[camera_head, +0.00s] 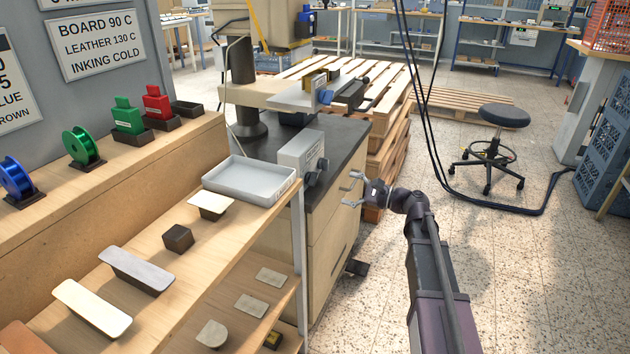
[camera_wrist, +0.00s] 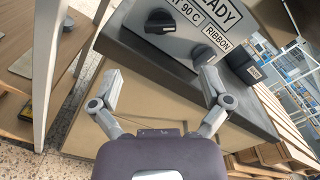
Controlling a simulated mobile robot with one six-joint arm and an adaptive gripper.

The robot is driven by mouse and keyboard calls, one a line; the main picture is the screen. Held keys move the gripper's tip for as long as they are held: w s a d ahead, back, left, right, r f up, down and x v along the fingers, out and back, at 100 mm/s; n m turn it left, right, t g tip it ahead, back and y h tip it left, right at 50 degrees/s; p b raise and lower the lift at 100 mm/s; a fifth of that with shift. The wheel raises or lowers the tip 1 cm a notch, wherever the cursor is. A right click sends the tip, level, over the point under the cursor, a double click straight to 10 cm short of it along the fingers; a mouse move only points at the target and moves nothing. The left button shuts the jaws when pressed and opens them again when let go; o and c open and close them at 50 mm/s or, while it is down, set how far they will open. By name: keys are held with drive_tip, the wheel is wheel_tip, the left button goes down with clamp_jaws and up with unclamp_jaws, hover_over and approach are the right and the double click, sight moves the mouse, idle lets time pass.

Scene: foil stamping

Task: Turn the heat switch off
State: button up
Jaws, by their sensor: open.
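A light grey control box (camera_head: 302,152) stands at the front edge of the press bench, with dark knobs on its face. In the wrist view a large black knob (camera_wrist: 160,21) is beside a partly cut-off label ending in "T 90 C". A smaller black knob (camera_wrist: 203,55) is near the "RIBBON" label. Which way either knob is set I cannot tell. My gripper (camera_head: 352,188) is open and empty, in front of the box and to its right in the head view. In the wrist view my gripper's fingers (camera_wrist: 162,80) are spread below the knobs, apart from them.
A grey tray (camera_head: 248,182) sits on the wooden shelf (camera_head: 215,250) left of the box. The dark bench top (camera_head: 345,135) carries the press. Stacked pallets (camera_head: 395,130) stand behind my gripper. A stool (camera_head: 490,150) and hanging cables are to the right. Floor there is open.

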sight(316, 180)
drive_tip(key=x, duration=1)
drive_tip(key=shift+a, duration=0.15)
drive_tip(key=c, duration=1.2)
